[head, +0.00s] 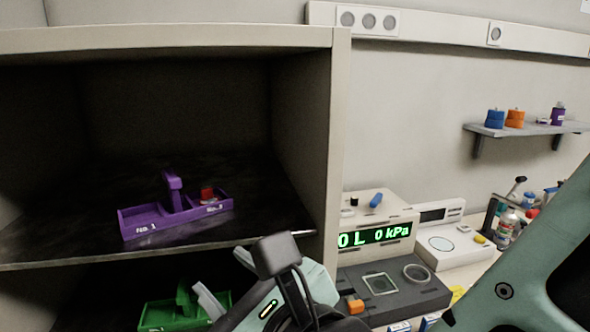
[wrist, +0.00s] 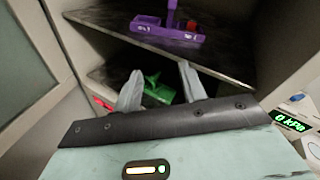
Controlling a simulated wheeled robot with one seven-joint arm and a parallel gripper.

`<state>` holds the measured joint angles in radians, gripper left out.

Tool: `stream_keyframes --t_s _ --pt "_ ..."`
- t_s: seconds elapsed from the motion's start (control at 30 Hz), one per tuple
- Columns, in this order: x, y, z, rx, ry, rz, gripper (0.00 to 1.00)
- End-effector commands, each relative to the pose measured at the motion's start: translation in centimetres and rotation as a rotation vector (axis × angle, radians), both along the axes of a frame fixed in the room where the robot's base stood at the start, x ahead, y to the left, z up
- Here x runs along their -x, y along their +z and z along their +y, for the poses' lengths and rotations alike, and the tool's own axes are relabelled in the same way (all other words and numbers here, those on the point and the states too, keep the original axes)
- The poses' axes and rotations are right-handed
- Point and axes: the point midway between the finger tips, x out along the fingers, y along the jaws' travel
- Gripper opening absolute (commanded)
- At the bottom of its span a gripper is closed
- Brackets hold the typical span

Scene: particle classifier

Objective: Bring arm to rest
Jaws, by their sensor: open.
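My gripper (wrist: 160,85) is open and empty in the wrist view, with its two pale fingers apart in front of the shelf cabinet. In the head view my gripper and wrist show at the bottom centre, partly cut off by the frame. A purple tray (head: 178,219) with a handle, marked No. 1 and No. 2, stands on the upper shelf. A small red object (head: 207,194) sits in its right compartment. A green tray (head: 160,316) stands on the lower shelf, partly behind my gripper. It also shows between the fingers in the wrist view (wrist: 158,94).
The cabinet's side wall (head: 337,130) stands right of the shelves. A grey device with a green kPa display (head: 376,236) and other bench equipment stand to the right. A wall shelf (head: 520,128) holds small coloured items. My arm covers the lower right.

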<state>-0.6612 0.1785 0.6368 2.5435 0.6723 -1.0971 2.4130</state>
Motion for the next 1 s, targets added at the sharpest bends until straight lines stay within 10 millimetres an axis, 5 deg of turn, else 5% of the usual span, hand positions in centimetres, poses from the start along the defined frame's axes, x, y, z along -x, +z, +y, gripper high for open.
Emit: stream_keyframes --t_s 0.27,0.47,0.73,1.0 --pt "0.0 -3.2 -0.8 0.446 0.197 -0.138 0.42" --pt "0.7 -6.9 -3.4 0.942 0.531 -0.329 0.42" --pt "3.0 -10.8 -10.4 1.473 1.18 -0.624 0.42" --pt "5.7 -11.9 -18.4 1.629 1.867 -0.876 0.42"
